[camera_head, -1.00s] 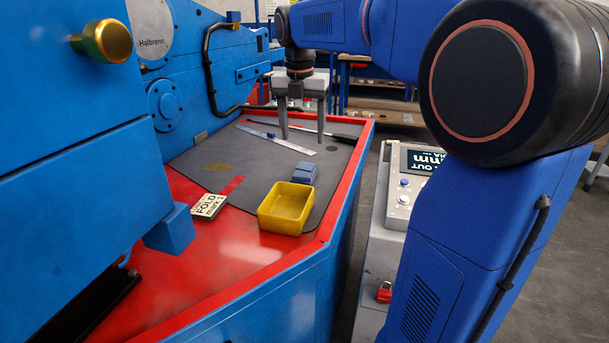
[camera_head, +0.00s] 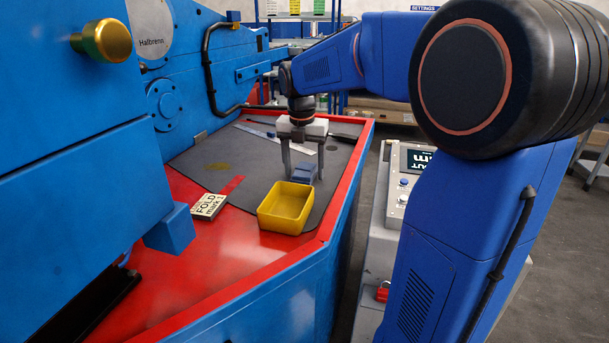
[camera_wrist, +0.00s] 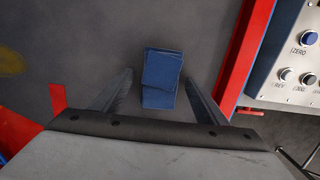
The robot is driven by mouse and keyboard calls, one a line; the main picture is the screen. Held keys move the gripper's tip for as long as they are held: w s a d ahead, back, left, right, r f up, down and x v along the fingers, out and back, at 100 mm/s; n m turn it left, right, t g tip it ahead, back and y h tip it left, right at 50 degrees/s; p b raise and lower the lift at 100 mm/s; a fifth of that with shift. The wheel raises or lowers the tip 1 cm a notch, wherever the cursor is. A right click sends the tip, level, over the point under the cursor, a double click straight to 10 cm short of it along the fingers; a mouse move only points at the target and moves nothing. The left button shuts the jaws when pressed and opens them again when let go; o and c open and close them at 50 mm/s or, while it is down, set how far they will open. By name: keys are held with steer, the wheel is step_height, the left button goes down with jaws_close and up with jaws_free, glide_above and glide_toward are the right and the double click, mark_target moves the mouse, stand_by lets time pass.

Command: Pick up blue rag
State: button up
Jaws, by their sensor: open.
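The blue rag (camera_head: 304,172) is a small folded cloth lying on the grey mat, just behind the yellow bin. It also shows in the wrist view (camera_wrist: 162,78), upper middle, as a folded rectangle. My gripper (camera_head: 303,172) is open and empty, pointing down with its two fingers to the left and right of the rag. In the wrist view my gripper (camera_wrist: 160,85) has its fingers spread apart, with the rag between and slightly beyond them. Neither finger visibly touches the rag. The height of the fingertips over the mat is hard to tell.
The yellow bin (camera_head: 281,222) stands empty close in front of the rag. A fold-mark block (camera_head: 208,206) lies to the left. A steel ruler (camera_head: 252,131) lies behind on the grey mat (camera_head: 205,158). The red table edge (camera_head: 349,178) is to the right, a control box (camera_head: 398,195) beyond it.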

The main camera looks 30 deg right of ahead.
mark_target(304, 169)
steer(key=shift+f, duration=0.1)
steer(key=c, duration=1.2)
steer(key=shift+c, duration=0.2)
step_height(304, 169, up, 10)
